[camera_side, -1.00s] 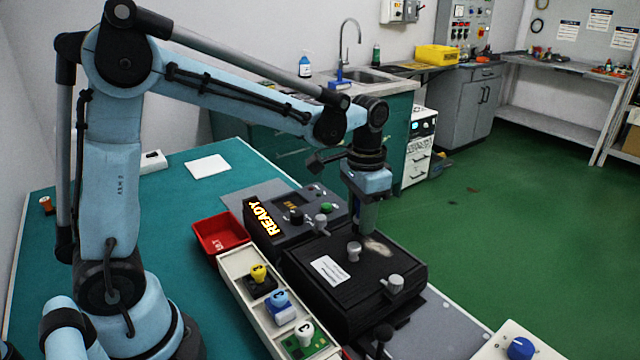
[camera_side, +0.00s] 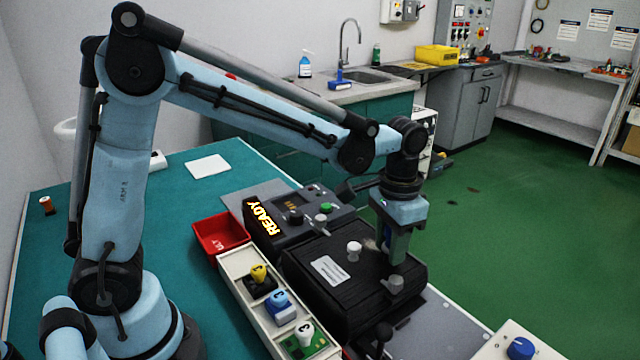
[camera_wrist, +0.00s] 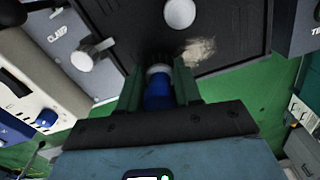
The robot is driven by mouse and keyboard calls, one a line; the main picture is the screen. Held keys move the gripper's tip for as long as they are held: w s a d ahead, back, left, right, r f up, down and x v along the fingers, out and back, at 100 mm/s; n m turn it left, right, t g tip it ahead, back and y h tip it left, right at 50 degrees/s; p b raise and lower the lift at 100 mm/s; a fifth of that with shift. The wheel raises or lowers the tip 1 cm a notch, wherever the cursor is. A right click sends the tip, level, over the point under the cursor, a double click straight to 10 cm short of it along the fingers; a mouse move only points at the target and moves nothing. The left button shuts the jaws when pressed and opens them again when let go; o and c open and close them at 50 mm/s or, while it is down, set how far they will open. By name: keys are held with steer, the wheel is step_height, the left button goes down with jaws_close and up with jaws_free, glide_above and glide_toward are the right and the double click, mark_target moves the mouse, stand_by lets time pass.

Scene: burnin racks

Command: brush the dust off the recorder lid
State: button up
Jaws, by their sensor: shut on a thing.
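The recorder lid (camera_side: 318,300) is a black box top with a white label and a pale round knob (camera_side: 354,251). It also shows in the wrist view (camera_wrist: 135,22). A beige dust patch (camera_wrist: 199,51) lies on the lid near its edge. In the side view only a faint bit of dust (camera_side: 371,243) shows left of my gripper. My gripper (camera_side: 398,243) is over the lid's right part, shut on a brush with a blue handle (camera_wrist: 158,92). Its dark bristles (camera_wrist: 155,58) are at the lid, left of the dust in the wrist view; contact is unclear.
A grey clamp knob (camera_side: 395,284) stands at the lid's near right corner, close below my gripper. A lit READY unit (camera_side: 265,218) is behind the lid. A red bin (camera_side: 220,233) and a white tray (camera_side: 236,264) of numbered modules stand left.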

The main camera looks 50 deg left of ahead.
mark_target(359, 235)
steer(key=shift+a, duration=4)
step_height(359, 235, up, 8)
steer(key=shift+d+f, duration=0.1)
